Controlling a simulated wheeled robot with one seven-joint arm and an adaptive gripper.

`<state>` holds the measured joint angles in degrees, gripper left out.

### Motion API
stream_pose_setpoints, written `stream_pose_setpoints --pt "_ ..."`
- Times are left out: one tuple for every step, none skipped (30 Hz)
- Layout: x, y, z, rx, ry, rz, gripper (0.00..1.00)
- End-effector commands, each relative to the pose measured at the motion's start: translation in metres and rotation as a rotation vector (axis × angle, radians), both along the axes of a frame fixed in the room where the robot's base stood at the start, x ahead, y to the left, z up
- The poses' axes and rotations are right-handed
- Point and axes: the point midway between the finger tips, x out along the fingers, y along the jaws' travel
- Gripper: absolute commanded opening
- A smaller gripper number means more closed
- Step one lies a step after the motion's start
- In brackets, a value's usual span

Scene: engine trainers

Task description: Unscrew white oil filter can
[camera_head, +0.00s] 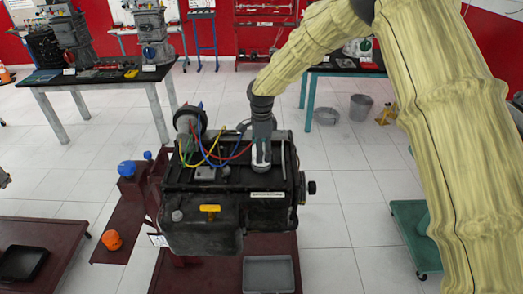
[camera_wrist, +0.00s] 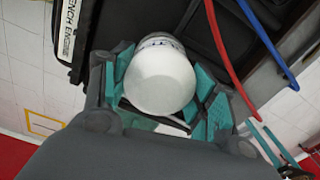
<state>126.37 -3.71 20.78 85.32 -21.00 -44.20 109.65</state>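The white oil filter can (camera_wrist: 160,78) is a smooth, rounded white cylinder with dark print on its far part in the wrist view. The teal-padded fingers of my gripper (camera_wrist: 163,88) stand on both sides of it and appear to touch it. In the head view my gripper (camera_head: 261,155) points down onto the top of the black engine (camera_head: 225,222), with a bit of the white can (camera_head: 261,158) showing between its fingers. The can's far end and its seat on the engine are hidden.
Red and blue hoses run close beside the can: a red hose (camera_wrist: 222,45) and a blue hose (camera_wrist: 265,38). A yellow handle (camera_head: 210,209) is on the engine's front. A grey tray (camera_head: 268,273) lies below. A table (camera_head: 95,77) with other engines stands behind left.

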Motion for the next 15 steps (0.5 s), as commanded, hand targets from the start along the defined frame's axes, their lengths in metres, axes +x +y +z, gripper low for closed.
stream_pose_setpoints --pt "0.0001 0.0000 0.0000 0.000 -0.001 0.000 0.42" --pt "0.0001 0.0000 0.0000 0.000 -0.001 0.000 0.36" --pt "0.0001 0.0000 0.0000 0.000 -0.001 0.000 0.35" --pt "0.0002 0.0000 0.0000 0.000 -0.001 0.000 0.35" --pt "0.0002 0.0000 0.0000 0.000 -0.001 0.000 0.35" --pt "0.0002 0.0000 0.0000 0.000 -0.001 0.001 0.35" --pt "0.0002 0.0000 -0.0001 0.000 -0.001 0.002 0.35" --pt "0.0002 -0.0001 -0.0001 0.000 -0.001 0.004 0.35" --pt "0.0002 0.0000 -0.0003 0.000 -0.001 0.009 0.35" --pt "0.0003 0.0000 -0.0004 0.000 -0.001 0.013 0.35" --pt "0.0003 0.0000 -0.0005 0.000 -0.001 0.018 0.35" --pt "0.0003 0.0000 -0.0008 -0.001 -0.001 0.029 0.35" --pt "0.0003 -0.0001 -0.0010 -0.001 -0.001 0.039 0.35" --pt "0.0004 -0.0001 -0.0012 -0.001 -0.001 0.050 0.35" --pt "0.0004 -0.0001 -0.0014 -0.002 -0.001 0.068 0.35"
